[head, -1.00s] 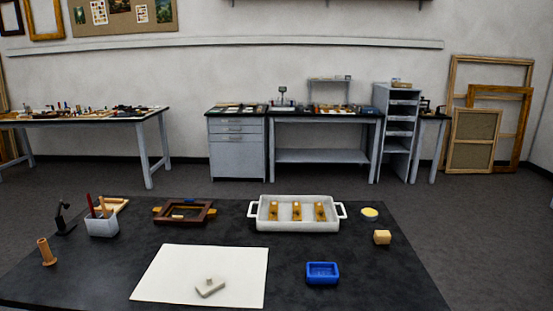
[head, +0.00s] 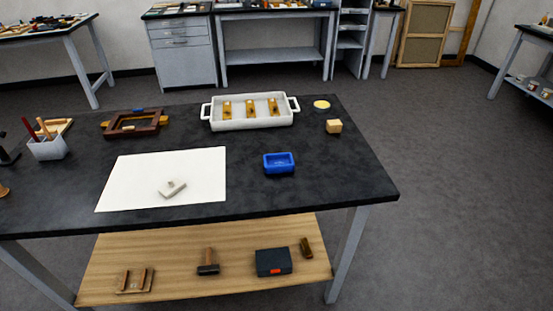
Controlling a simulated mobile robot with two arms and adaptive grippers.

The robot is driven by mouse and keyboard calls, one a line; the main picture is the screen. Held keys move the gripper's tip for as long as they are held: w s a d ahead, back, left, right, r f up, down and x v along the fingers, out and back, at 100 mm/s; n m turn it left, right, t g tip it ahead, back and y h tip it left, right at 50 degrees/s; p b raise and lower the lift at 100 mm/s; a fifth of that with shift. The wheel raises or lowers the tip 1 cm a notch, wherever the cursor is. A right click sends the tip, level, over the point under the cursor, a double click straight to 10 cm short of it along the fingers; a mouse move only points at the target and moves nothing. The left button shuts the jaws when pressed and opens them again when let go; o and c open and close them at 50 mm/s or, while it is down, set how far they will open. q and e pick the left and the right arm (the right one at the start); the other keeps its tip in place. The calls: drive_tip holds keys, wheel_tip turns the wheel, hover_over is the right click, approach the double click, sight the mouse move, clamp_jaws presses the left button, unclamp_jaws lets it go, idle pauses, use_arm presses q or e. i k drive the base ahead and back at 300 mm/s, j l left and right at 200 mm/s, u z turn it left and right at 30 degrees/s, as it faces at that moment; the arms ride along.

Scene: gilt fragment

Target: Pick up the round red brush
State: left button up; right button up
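A pale square cup (head: 48,149) stands on the left part of the black table. Thin handles rise out of it: a red one (head: 43,127) leaning left, and a darker red-brown one (head: 29,127) left of it. The lower ends of both are hidden inside the cup. I cannot tell from this view which of them is the round red brush. Neither of my grippers is in view.
On the black table (head: 260,195) are a white paper, a dark wooden frame (head: 134,122), a white handled tray (head: 246,125), a blue dish (head: 279,169) and a wooden block (head: 334,126). A lower wooden shelf (head: 180,278) holds tools and a dark box.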

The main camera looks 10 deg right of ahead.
sight(31, 131)
drive_tip(key=i+j+u, duration=0.1)
drive_tip(key=j+u, duration=0.2)
drive_tip(key=i+j+u, duration=0.1)
drive_tip(key=j+u, duration=0.2)
drive_tip(key=i+j+u, duration=0.15)
drive_tip(key=j+u, duration=0.2)
